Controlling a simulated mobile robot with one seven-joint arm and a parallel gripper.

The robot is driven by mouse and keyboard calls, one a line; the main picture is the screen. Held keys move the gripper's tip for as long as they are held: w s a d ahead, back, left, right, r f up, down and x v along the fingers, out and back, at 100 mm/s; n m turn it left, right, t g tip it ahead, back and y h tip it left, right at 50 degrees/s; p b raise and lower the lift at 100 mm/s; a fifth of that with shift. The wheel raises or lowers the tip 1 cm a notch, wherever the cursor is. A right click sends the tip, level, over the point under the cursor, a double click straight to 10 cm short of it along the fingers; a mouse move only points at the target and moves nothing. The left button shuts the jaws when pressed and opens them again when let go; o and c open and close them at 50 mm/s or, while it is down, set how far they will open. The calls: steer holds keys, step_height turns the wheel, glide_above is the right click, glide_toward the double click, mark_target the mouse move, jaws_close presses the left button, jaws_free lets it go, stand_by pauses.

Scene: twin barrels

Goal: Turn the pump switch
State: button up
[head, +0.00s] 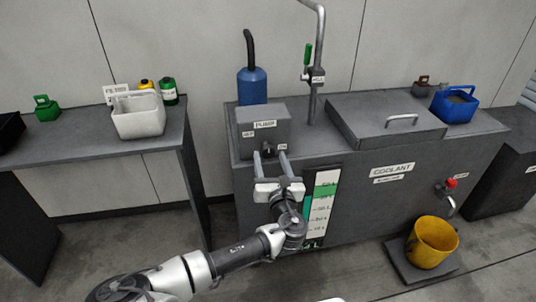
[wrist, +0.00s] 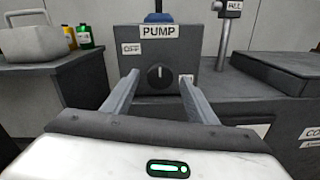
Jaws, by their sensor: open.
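The grey pump box (head: 262,127) stands on the left end of the coolant tank's top, with a PUMP label on its front. Its switch is a round dark knob (wrist: 160,76) with a pale pointer mark that looks about upright. An OFF label (wrist: 131,48) is to the knob's upper left; a label on the right is mostly hidden by a finger. My gripper (head: 270,155) is open in front of the box. In the wrist view its fingers (wrist: 156,90) stand left and right of the knob, apart from it, with nothing between them.
The coolant tank (head: 400,155) has a lidded top (head: 385,120), a blue container (head: 455,104) and a vertical pipe (head: 313,100). A blue bottle (head: 252,86) stands behind the box. A yellow bucket (head: 431,243) is on the floor at right. A side table (head: 90,150) is at left.

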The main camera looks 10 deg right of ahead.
mark_target(269, 153)
steer(key=shift+w, duration=2.15)
steer(key=shift+c, duration=0.4)
steer(key=c, duration=1)
